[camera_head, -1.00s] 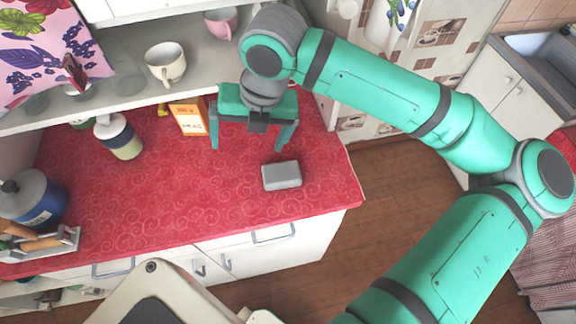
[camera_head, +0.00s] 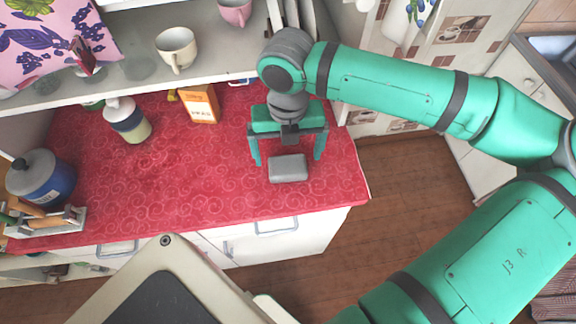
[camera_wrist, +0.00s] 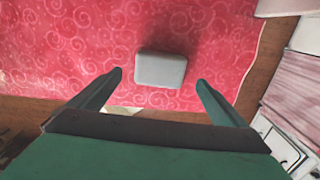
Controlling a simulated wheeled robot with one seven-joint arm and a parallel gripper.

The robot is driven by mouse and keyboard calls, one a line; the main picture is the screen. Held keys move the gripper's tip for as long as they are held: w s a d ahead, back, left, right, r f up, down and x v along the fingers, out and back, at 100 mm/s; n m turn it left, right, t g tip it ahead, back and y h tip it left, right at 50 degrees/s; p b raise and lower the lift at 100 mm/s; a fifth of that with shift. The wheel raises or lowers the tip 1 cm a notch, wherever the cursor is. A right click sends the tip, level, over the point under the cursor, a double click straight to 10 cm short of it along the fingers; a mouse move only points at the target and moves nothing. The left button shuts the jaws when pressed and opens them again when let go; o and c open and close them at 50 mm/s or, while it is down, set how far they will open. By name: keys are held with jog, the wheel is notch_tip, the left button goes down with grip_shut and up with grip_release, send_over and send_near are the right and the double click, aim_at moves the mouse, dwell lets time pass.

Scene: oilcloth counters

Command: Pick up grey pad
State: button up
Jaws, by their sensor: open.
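The grey pad (camera_head: 288,168) is a small rounded block lying on the red patterned counter (camera_head: 200,195) near its right end. My gripper (camera_head: 287,160) is open and empty, with its fingers pointing down above and just behind the pad. In the head view the fingertips appear to either side of the pad. In the wrist view the pad (camera_wrist: 161,69) lies ahead of and between the two green fingers (camera_wrist: 158,76), apart from both. The exact height of the fingers over the counter is hard to tell.
An orange box (camera_head: 199,104) stands left of my gripper, with a cream-lidded jar (camera_head: 127,120) farther left. A blue canister (camera_head: 40,180) stands at the far left. A shelf with a cream cup (camera_head: 176,49) and a pink cup (camera_head: 235,11) overhangs the back. The counter around the pad is clear.

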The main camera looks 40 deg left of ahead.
aim_at(288, 165)
jog(key=shift+f, duration=2)
jog(key=shift+c, duration=0.3)
jog(key=c, duration=1.1)
jog(key=shift+o, duration=0.2)
